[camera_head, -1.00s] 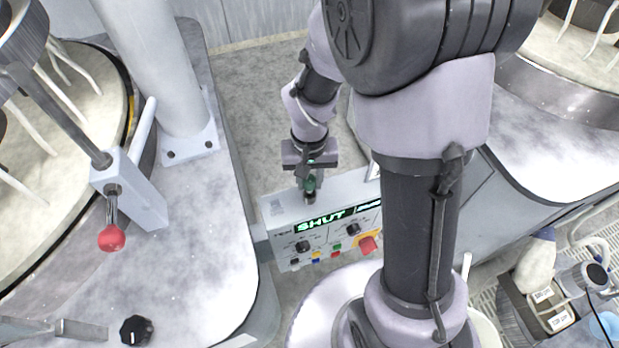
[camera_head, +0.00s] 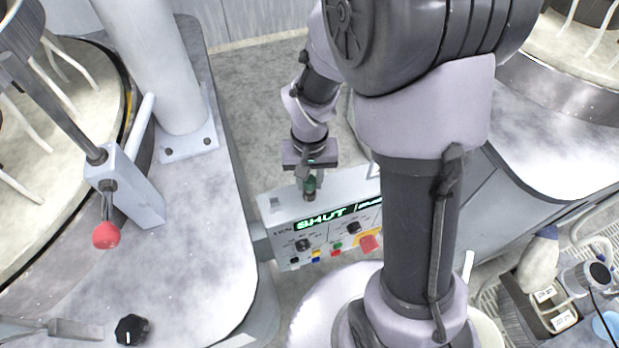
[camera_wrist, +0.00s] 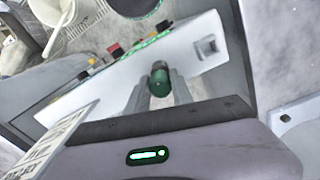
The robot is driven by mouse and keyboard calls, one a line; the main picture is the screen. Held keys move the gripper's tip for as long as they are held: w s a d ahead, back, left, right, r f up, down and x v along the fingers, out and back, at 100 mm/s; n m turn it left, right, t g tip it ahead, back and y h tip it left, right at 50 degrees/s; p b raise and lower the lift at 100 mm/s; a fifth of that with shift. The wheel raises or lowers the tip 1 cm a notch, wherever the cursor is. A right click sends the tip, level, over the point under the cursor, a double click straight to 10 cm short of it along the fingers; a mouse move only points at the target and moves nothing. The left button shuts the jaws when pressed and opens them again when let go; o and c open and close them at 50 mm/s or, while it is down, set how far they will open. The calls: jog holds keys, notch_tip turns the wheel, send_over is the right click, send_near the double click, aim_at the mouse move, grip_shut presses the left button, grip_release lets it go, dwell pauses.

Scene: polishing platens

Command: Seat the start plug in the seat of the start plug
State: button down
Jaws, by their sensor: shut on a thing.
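The start plug appears to be the dark green cylinder (camera_wrist: 160,80) in the wrist view. My gripper (camera_wrist: 160,86) is shut on it, with one pale finger on each side. In the head view the plug (camera_head: 310,184) shows below my gripper (camera_head: 309,176), over the top face of the control box (camera_head: 345,191). I cannot tell whether its lower end touches the box. The seat of the start plug is not clearly seen. A small square fitting with a dark recess (camera_wrist: 207,46) is on the box's top, apart from the plug; I cannot tell whether it is the seat.
A machine deck (camera_head: 205,235) with a red-knobbed lever (camera_head: 106,235) stands at left. Another deck (camera_head: 560,150) is at right. Bare floor lies behind the box.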

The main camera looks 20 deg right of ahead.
aim_at(310, 180)
jog(key=shift+f+b, duration=0.85)
jog(key=shift+f, duration=0.15)
jog(key=c, duration=1)
grip_release()
jog(key=shift+c, duration=0.2)
notch_tip(310, 180, up, 18)
jog(key=p, duration=0.5)
jog(key=shift+f, duration=0.25)
jog(key=s+a+f+t+y+b, duration=0.1)
jog(key=s+a+f+t+b, duration=0.1)
jog(key=s+b, duration=0.4)
jog(key=s+a+f+m+t+y+b, duration=0.1)
jog(key=s+f+t+b, duration=0.2)
jog(key=s+b, duration=0.3)
jog(key=b, duration=0.2)
jog(key=shift+s+a+t+b, duration=0.25)
jog(key=shift+a+t+b, duration=0.05)
jog(key=shift+a+t, duration=0.1)
